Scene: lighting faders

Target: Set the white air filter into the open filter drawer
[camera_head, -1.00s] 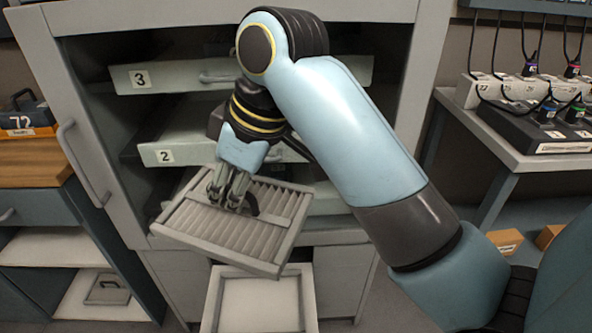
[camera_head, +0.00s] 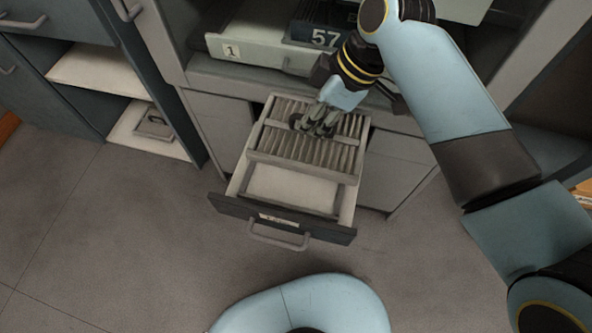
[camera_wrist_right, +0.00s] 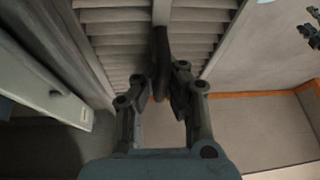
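The white air filter (camera_head: 269,140), a pleated panel in a pale frame with a dark strap handle, is in the head view over the rear of the open filter drawer (camera_head: 236,182). It looks roughly lined up with the drawer; I cannot tell whether it touches the drawer walls. The drawer has a pale bare floor in front, a dark front and a bar handle. My right gripper (camera_head: 316,127) is shut on the filter's handle. In the right wrist view, the right gripper's fingers (camera_wrist_right: 160,90) close on the dark handle (camera_wrist_right: 161,50), with pleats (camera_wrist_right: 105,35) beyond. My left gripper is not in view.
Above is the cabinet with shelf drawer 1 (camera_head: 245,50) and a dark unit marked 57 (camera_head: 322,36). At left, an open shelf holds a grey flat item (camera_head: 153,124). The floor (camera_head: 120,235) before the drawer is clear.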

